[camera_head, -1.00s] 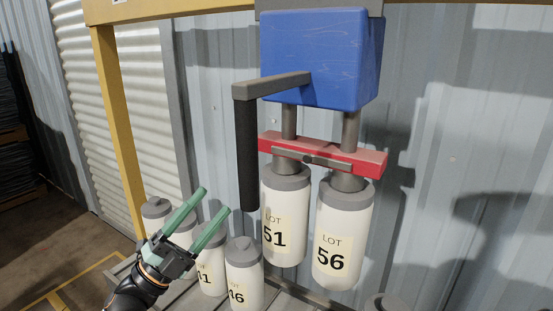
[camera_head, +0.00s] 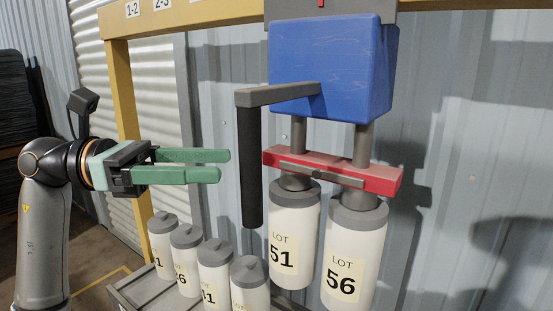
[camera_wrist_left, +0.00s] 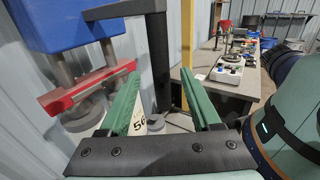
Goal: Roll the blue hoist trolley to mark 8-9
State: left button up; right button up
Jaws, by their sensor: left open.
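The blue hoist trolley (camera_head: 330,65) hangs under the yellow overhead beam in the head view. A grey arm on it carries a dark vertical handle (camera_head: 250,165). Below the blue body, a red bar (camera_head: 335,172) holds two white canisters, LOT 51 (camera_head: 293,235) and LOT 56 (camera_head: 353,255). My left gripper (camera_head: 226,165) is open, its green fingers pointing right just left of the handle, apart from it in the picture. In the left wrist view the handle (camera_wrist_left: 158,60) stands beyond the fingers, between them. My right gripper is not in view.
Marks 1-2 (camera_head: 132,9) and 2-3 (camera_head: 162,3) show on the beam's left end; mark 8-9 is not visible. Several white canisters (camera_head: 215,270) stand in a row on a grey rack below. In the left wrist view, a bench with equipment (camera_wrist_left: 225,85) stands beyond.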

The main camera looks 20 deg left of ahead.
pick_arm(q)
jog(key=p+x, duration=0.1)
jog(key=x, duration=0.8)
jog(key=shift+p, duration=0.4)
grip_shut()
dwell(0.8)
